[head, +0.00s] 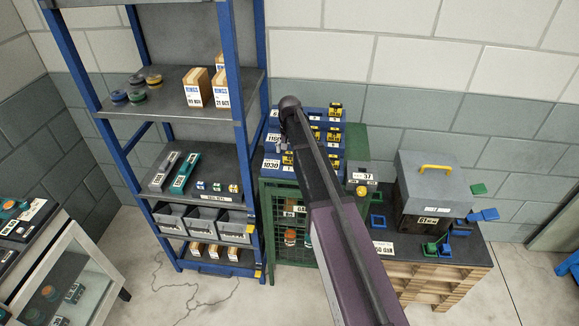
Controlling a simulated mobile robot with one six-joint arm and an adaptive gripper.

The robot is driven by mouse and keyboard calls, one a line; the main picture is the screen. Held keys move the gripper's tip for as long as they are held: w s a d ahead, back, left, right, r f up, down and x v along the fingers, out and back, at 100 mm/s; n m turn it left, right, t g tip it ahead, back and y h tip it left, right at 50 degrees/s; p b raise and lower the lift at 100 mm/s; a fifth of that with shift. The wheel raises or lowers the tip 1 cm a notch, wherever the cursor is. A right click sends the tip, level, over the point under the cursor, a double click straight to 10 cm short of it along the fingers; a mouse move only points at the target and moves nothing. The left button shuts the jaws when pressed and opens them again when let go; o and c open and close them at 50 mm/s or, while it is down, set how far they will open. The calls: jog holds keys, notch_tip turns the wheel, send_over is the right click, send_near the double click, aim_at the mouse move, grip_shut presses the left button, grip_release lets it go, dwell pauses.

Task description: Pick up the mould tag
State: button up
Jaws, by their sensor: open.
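I cannot tell for certain which piece is the mould tag. Small yellow tags (336,110) show on the blue stepped blocks (296,115), which also carry white number labels. Another small yellow piece (361,191) is on the front of a grey-green box marked 37 (355,150). A grey mould box with a yellow handle (433,180) has a white label on its front. My arm reaches up from the bottom across the blue blocks. My gripper (286,156) is small and partly hidden by the arm, open, in front of the blocks' left side.
A blue-framed shelf rack (245,130) with cartons, moulds and grey bins stands to the left. A green mesh cabinet (272,225) is under the blocks. Blue and green brackets (436,248) lie on the right bench. A glass-fronted cabinet (65,265) is at far left. The floor between is clear.

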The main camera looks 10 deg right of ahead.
jog(key=shift+f+b, duration=0.4)
jog(key=shift+f, duration=0.3)
jog(key=c, duration=1)
